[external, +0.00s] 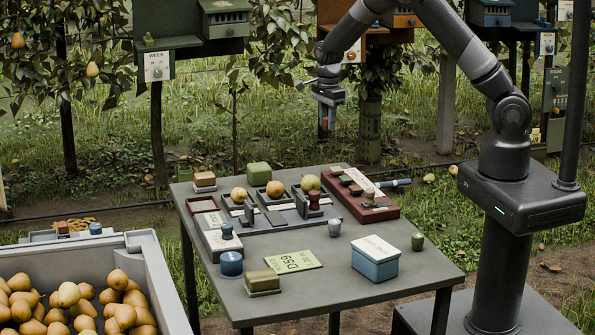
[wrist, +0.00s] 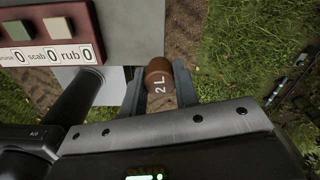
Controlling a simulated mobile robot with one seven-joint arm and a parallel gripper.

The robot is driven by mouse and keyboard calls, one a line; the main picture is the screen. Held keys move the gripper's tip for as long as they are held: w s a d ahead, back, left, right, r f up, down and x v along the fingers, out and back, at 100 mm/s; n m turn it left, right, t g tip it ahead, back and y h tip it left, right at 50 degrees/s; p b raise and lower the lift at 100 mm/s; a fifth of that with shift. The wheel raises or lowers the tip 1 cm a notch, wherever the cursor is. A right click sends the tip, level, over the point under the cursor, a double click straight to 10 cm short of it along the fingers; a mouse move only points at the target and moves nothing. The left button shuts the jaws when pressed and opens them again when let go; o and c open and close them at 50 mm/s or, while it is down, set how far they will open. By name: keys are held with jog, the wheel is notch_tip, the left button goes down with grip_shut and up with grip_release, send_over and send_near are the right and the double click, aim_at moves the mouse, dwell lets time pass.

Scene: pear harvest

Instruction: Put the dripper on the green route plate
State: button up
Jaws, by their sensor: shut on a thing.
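The dripper is a small brown cylinder marked "2 L", seen in the wrist view (wrist: 158,72) between the two fingers of my gripper (wrist: 160,85). In the external view my gripper (external: 327,118) points down, well above the ground beyond the table's far edge, shut on the dripper (external: 324,123). The green route plate (external: 293,261), printed "D59", lies flat on the front part of the table, away from my gripper and lower. Nothing lies on it. It is not in the wrist view.
Pears fill a grey bin (external: 160,270) at left. Hive-like boxes stand behind.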

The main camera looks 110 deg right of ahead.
jog(key=w+a+n, duration=0.7)
jog(key=w+a, duration=0.5)
jog(key=n, duration=1.4)
send_over(293, 261)
jog(key=f, duration=0.6)
jog(key=shift+d, duration=0.25)
jog(key=shift+w+a+f, duration=0.1)
jog(key=shift+a+f, duration=0.2)
jog(key=shift+a, duration=0.05)
jog(key=shift+f, duration=1.85)
